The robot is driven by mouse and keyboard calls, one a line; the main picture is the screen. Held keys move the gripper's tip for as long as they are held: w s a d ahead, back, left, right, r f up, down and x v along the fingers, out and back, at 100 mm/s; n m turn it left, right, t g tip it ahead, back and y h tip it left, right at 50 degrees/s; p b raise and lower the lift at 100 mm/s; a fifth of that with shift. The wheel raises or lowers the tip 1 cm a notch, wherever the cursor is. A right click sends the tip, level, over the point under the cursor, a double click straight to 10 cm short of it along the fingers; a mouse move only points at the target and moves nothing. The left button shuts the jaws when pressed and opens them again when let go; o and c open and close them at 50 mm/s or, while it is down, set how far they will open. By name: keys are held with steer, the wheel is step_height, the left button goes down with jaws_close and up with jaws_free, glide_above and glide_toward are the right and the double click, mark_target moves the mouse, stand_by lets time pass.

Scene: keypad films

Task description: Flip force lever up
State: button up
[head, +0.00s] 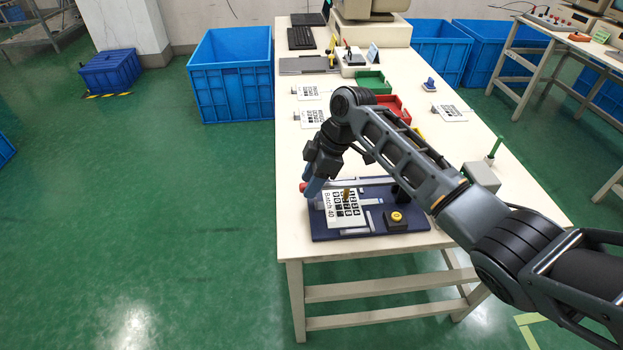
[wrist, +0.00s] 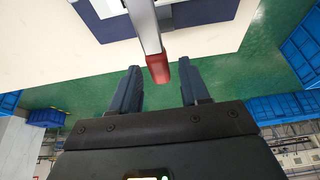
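The force lever is a flat silver bar with a red tip (wrist: 158,68). It reaches over the edge of a dark blue base (head: 318,233) on the table. In the head view the red tip (head: 302,187) shows just left of my gripper (head: 313,186), and the bar seems to lie about level. In the wrist view my gripper (wrist: 159,75) is open, with one blue finger on each side of the red tip. Gaps show on both sides, so no grip is seen. My arm hides part of the lever and its pivot end.
A grey box (head: 481,177) with a green stick, red tray (head: 394,108) and green tray (head: 371,83) are farther back.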

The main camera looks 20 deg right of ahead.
jaws_close()
stand_by(0.3)
